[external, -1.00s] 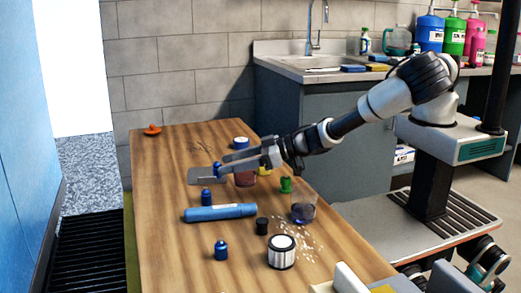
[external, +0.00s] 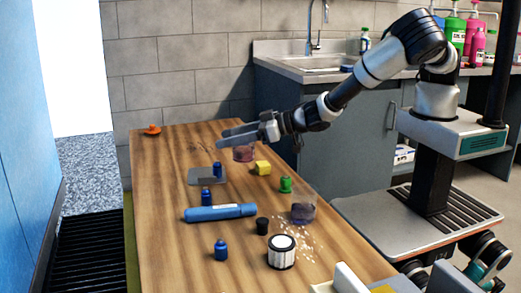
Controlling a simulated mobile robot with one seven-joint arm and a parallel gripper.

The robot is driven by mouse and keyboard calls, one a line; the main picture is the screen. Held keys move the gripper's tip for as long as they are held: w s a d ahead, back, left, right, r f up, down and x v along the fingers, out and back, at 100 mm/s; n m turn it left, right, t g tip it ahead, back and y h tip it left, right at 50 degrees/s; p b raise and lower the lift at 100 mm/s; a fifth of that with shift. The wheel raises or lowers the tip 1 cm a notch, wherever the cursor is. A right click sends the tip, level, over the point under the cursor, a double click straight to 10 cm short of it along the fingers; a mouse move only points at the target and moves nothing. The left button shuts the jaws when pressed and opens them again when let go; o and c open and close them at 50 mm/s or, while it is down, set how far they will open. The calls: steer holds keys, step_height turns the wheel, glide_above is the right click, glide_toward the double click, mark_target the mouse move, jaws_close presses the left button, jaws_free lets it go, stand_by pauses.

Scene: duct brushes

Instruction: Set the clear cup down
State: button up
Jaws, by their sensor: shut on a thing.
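My gripper (external: 234,135) is over the far part of the wooden table (external: 160,200), shut on a clear cup (external: 243,154) with reddish contents. The cup shows just below the fingers and looks upright. It appears raised above the tabletop, but the gap under it is hard to judge. A second clear cup (external: 303,209) with dark contents stands apart on the table's right side, near scattered white bits.
A yellow block (external: 263,168), a green object (external: 286,184), a grey plate (external: 205,177), several small blue bottles (external: 221,250), a blue cylinder (external: 220,212), a black cup (external: 262,226) and a striped jar (external: 281,254) crowd the table.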

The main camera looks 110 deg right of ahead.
steer(key=s+d+m+g+h, duration=0.3)
steer(key=s+d+m, duration=0.15)
steer(key=d, duration=0.65)
steer(key=s+d+m+g+h, duration=0.35)
steer(key=s+d, duration=0.25)
steer(key=d, duration=0.4)
steer(key=shift+n, duration=0.3)
steer(key=shift+s+d+f+b, duration=0.1)
steer(key=shift+f+b, duration=0.25)
steer(key=shift+f, duration=1.3)
steer(key=shift+s+d+f+b, duration=0.15)
steer(key=shift+f+b, duration=0.25)
steer(key=shift+f, duration=1.25)
steer(key=shift+s+d+f+b, duration=0.1)
steer(key=shift+f+b, duration=0.25)
steer(key=shift+f, duration=1.3)
steer(key=shift+f, duration=0.15)
steer(key=o, duration=1.1)
steer(key=shift+o, duration=0.2)
